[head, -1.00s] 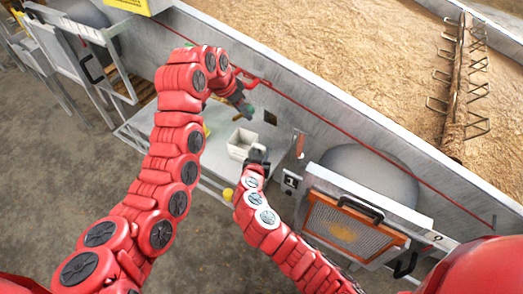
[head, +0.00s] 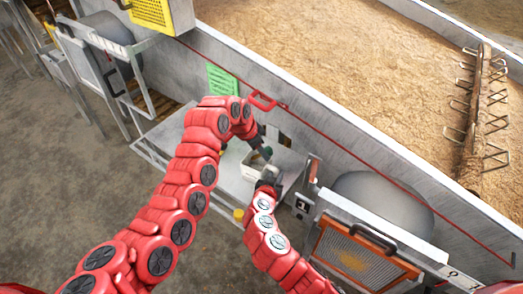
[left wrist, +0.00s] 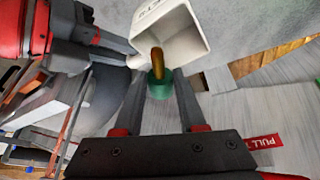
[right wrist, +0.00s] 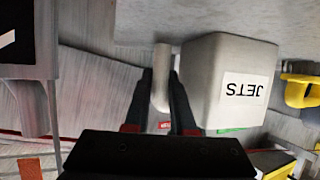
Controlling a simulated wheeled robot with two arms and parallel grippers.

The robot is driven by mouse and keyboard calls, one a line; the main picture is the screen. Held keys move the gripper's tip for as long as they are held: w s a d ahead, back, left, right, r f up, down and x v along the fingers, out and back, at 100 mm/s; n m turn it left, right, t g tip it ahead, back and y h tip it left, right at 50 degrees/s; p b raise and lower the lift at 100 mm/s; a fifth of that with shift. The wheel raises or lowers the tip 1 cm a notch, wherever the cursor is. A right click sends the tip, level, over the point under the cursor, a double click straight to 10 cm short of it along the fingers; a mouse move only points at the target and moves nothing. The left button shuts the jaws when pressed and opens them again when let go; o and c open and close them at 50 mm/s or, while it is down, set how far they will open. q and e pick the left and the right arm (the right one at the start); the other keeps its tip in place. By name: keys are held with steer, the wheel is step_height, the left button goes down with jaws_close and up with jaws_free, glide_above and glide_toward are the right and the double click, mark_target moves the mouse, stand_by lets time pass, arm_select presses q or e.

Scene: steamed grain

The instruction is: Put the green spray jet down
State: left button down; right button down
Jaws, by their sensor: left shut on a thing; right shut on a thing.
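The green spray jet (left wrist: 160,84) has a green base and a brass-coloured tip. My left gripper (head: 264,154) is shut on it, with the tip pointing at the open mouth of the white box (left wrist: 196,48). The box is labelled JETS in the right wrist view (right wrist: 228,85). In the head view the box (head: 254,172) is held above the grey shelf, partly covered by my grippers. My right gripper (head: 270,181) is shut on the box's pale rounded handle (right wrist: 161,80). I cannot tell whether the jet touches the box.
A grey metal shelf (head: 183,130) lies under the box. A grey trough wall with a red cord and red handle (head: 262,101) runs behind. An orange-framed screen (head: 355,254) stands at the right. A small yellow item (head: 239,213) is at the shelf's front edge.

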arm_select(q)
steer(key=shift+f, duration=0.5)
steer(key=shift+c, duration=2.4)
jaws_free()
steer(key=shift+r, duration=0.1)
steer(key=shift+r, duration=0.4)
steer(key=v, duration=1.2)
steer(key=shift+r, duration=0.15)
arm_select(e)
steer(key=c, duration=0.7)
jaws_free()
